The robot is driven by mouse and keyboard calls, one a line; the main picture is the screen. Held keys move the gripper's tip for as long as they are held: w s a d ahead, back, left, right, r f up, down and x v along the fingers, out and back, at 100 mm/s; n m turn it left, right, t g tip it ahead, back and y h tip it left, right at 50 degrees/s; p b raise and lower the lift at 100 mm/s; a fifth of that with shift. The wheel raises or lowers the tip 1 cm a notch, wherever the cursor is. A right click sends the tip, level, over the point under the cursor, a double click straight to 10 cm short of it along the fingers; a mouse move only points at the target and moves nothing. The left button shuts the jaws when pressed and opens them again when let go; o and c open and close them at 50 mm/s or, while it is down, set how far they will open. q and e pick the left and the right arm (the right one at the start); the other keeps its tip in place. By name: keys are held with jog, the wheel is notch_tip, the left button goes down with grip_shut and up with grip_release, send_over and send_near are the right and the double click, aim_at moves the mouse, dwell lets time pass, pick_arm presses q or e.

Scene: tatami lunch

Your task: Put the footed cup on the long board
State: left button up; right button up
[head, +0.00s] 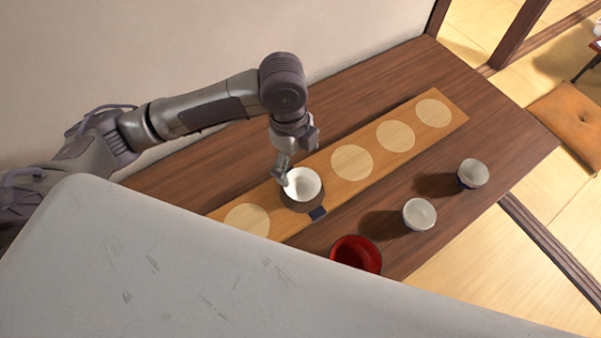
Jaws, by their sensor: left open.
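A cup (303,188) with a white inside and a dark brown outside is at the long board (375,152), between its pale round spots. It looks upright and seems to be the footed cup, but its foot is hidden from above. My left gripper (287,180) is open, pointing down at the cup's left rim, with a fingertip at or very near the rim. I cannot tell whether they touch. My right gripper is not in view.
A white cup (420,214), another pale cup with a dark blue side (472,174) and a red bowl (346,252) stand on the dark table (480,125) in front of the board. A wall runs behind.

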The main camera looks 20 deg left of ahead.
pick_arm(q)
jog(key=shift+a+r, duration=0.15)
jog(key=shift+r, duration=1.2)
jog(key=shift+f, duration=0.1)
